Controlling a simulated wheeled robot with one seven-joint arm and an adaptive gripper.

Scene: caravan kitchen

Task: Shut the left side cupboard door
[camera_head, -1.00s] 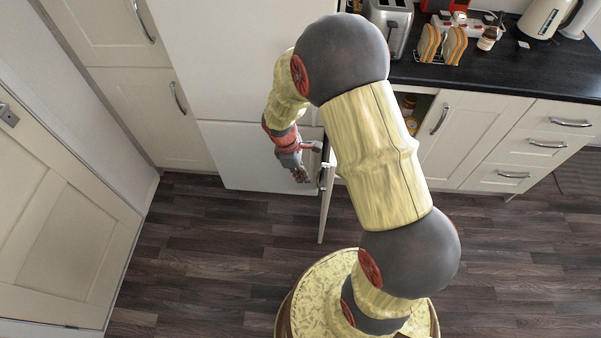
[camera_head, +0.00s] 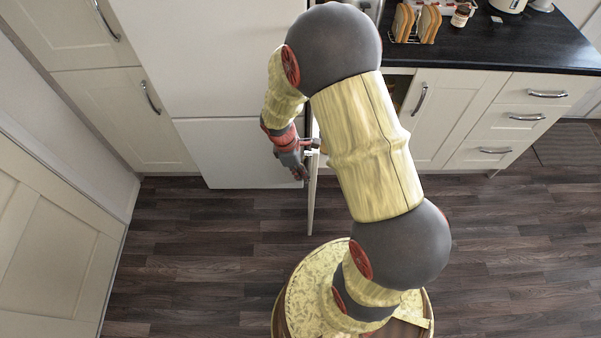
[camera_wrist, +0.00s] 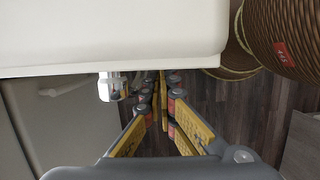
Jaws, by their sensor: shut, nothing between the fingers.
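The left side cupboard door (camera_head: 311,205) stands open under the worktop, seen almost edge-on in the head view and jutting out over the floor. My arm covers much of it and most of the cupboard opening. My gripper (camera_head: 304,175) is at its left side, close to the door's handle side; I cannot tell whether they touch. In the wrist view my gripper (camera_wrist: 158,85) is shut and empty, its fingertips pointing down past a pale panel edge (camera_wrist: 120,50), probably this door. A shiny metal piece (camera_wrist: 110,88), probably a handle, is just left of the fingers.
A tall white cabinet front (camera_head: 240,150) is behind and left of my gripper. A shut cupboard door (camera_head: 445,115) and drawers (camera_head: 520,118) are to the right. The dark worktop (camera_head: 530,50) bears a toast rack (camera_head: 415,25). The wooden floor (camera_head: 200,250) is clear.

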